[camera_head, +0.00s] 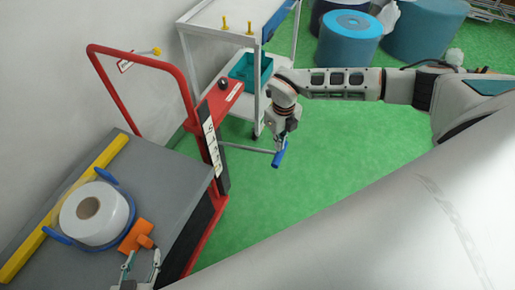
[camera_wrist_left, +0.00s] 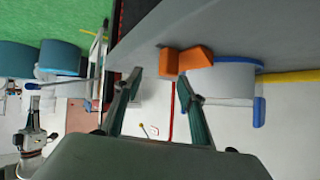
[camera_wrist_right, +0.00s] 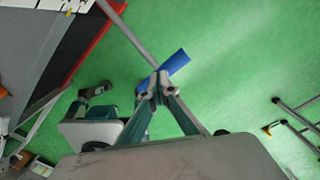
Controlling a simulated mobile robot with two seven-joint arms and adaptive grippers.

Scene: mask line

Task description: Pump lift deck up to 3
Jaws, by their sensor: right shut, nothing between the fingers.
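The lift cart has a grey deck (camera_head: 150,180), a red handle frame (camera_head: 135,58) and a white numbered scale (camera_head: 211,148) on its post; I cannot read the deck's level from it. A grey pump lever (camera_head: 245,149) sticks out from the post, ending in a blue grip (camera_head: 278,160). My right gripper (camera_head: 284,142) is shut and empty, its fingertips at the blue grip, also seen in the right wrist view (camera_wrist_right: 178,62); contact is unclear. My left gripper (camera_wrist_left: 160,80) is open and empty near the deck's front edge, close to an orange block (camera_head: 137,237).
A white roll (camera_head: 75,222) in a blue holder and a yellow bar (camera_head: 62,207) are on the deck. A white trolley (camera_head: 225,40) with a teal bin (camera_head: 245,68) stands behind. Blue rolls (camera_head: 345,40) stand at the back. Green floor is clear around the lever.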

